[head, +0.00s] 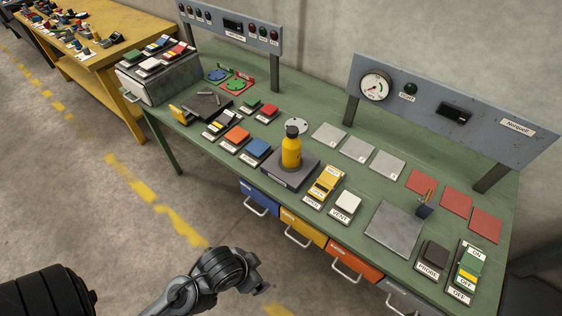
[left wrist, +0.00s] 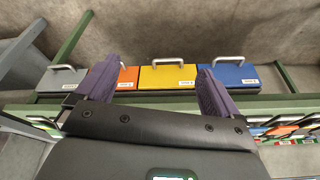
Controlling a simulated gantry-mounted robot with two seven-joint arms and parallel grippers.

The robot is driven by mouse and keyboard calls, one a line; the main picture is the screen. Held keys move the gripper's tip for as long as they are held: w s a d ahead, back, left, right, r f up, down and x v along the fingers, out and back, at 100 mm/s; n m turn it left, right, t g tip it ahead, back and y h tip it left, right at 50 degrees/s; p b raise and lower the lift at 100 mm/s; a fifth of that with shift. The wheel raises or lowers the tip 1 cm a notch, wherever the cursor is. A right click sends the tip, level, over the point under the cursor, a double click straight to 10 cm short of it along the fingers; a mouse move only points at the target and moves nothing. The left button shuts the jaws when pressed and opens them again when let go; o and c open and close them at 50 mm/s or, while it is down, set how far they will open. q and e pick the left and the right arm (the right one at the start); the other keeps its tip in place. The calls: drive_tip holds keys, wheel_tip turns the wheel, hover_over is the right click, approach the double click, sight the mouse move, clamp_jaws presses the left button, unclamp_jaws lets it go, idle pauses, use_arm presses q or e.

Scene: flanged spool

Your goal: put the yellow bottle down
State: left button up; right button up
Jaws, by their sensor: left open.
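The yellow bottle (head: 291,153) with a black cap stands upright on a dark grey block (head: 275,177) near the front edge of the green bench, in the head view. No gripper touches it. My left arm's end (head: 235,270) is low in front of the bench, well below and left of the bottle. In the left wrist view my left gripper (left wrist: 156,70) is open, with two purple fingers wide apart and nothing between them. The bottle cannot be made out in that view. My right gripper is not in view.
The green bench (head: 320,115) holds several buttons and switches around the bottle. Bare grey plates (head: 394,229) and red squares (head: 456,201) lie to its right. Drawers with handles, including a yellow one (left wrist: 168,80), hang under the front edge. A panel with a gauge (head: 375,87) stands behind.

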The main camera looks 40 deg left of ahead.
use_arm(q)
drive_tip(key=n+t+y+b, duration=0.3)
drive_tip(key=n+t, duration=0.1)
drive_tip(key=t, duration=0.9)
approach(288, 150)
drive_tip(key=f, duration=0.3)
drive_tip(key=d+f, duration=0.1)
drive_tip(key=f, duration=0.1)
drive_tip(key=shift+w+d, duration=0.1)
drive_tip(key=shift+w, duration=0.25)
drive_tip(key=shift+n+t+y, duration=0.3)
drive_tip(key=shift+t+y, duration=0.2)
drive_tip(key=shift+y, duration=0.1)
drive_tip(key=w+r, duration=0.1)
drive_tip(key=w+a+r, duration=0.2)
drive_tip(key=w, duration=0.1)
drive_tip(key=shift+r, duration=0.25)
drive_tip(key=b+x, duration=0.1)
drive_tip(key=x, duration=0.3)
drive_tip(key=shift+w+r, duration=0.1)
drive_tip(key=shift+r, duration=0.05)
drive_tip(key=shift+b+x, duration=0.5)
drive_tip(key=shift+x, duration=2.4)
drive_tip(key=shift+r, duration=0.15)
